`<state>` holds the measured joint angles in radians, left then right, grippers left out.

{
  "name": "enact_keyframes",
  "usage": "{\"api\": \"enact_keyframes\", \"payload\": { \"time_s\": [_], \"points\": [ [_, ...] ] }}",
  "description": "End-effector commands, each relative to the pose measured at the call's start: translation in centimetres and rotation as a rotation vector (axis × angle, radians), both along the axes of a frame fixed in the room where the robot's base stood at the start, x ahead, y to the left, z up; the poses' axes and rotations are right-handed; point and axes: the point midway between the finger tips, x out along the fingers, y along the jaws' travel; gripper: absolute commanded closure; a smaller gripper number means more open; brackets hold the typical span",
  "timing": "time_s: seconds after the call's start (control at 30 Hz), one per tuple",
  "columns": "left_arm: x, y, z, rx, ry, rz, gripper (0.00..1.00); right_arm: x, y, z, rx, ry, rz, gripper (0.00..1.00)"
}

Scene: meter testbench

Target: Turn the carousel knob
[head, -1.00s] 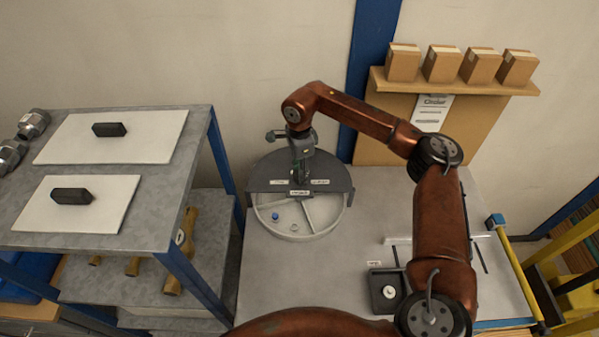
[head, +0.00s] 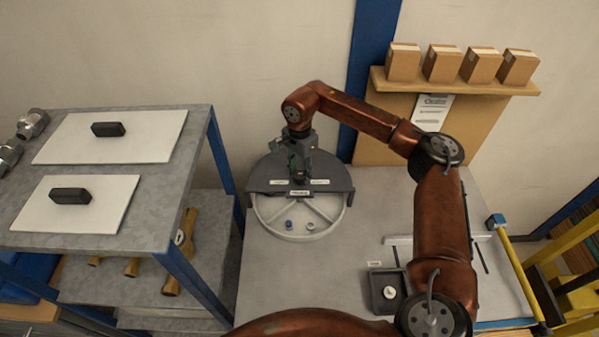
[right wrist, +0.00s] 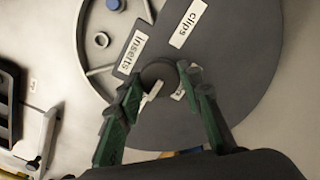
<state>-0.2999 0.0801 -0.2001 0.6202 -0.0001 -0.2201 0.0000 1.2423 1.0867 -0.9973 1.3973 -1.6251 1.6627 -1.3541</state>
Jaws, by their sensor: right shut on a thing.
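The carousel is a round pale tray (head: 262,215) with dividers under a dark grey part-round cover (head: 335,181) on the bench. Its dark round knob (right wrist: 158,73) stands at the cover's centre, near the "Inserts" label (right wrist: 132,52). My right gripper (head: 299,178) reaches down over the centre. In the right wrist view its green-sided fingers (right wrist: 161,82) are shut on the knob, one on each side. The open part of the tray shows a small blue piece (head: 288,224) and a pale ring (head: 310,226). My left gripper is not in view.
A dark square tray (head: 376,300) with a round white piece lies on the bench at front right. A grey shelf unit (head: 150,210) stands close on the left. Small boxes (head: 442,63) stand on a wall shelf behind. The bench between carousel and square tray is clear.

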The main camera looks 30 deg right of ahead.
Motion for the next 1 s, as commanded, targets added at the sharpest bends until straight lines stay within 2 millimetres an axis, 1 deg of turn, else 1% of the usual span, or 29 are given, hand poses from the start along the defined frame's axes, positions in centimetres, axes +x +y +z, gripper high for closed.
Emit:
{"api": "enact_keyframes", "payload": {
  "time_s": [0.27,0.3,0.53,0.83,0.93,1.0],
  "points": [
    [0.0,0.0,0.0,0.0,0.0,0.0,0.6,0.1,-0.1,0.2,0.0,-0.004,-0.002,0.9],
    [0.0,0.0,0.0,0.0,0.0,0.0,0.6,0.1,-0.1,0.2,0.0,-0.004,-0.002,0.64],
    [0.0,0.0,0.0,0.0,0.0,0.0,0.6,0.1,0.0,0.1,0.0,-0.002,-0.002,0.49],
    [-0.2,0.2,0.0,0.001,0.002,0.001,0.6,0.0,0.0,0.2,0.0,-0.001,-0.001,0.49],
    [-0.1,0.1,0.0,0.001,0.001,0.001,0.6,0.1,0.0,1.1,0.0,-0.002,-0.002,0.49],
    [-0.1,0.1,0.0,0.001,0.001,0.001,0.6,0.1,0.0,2.2,0.001,-0.005,-0.002,0.49]
  ]
}}
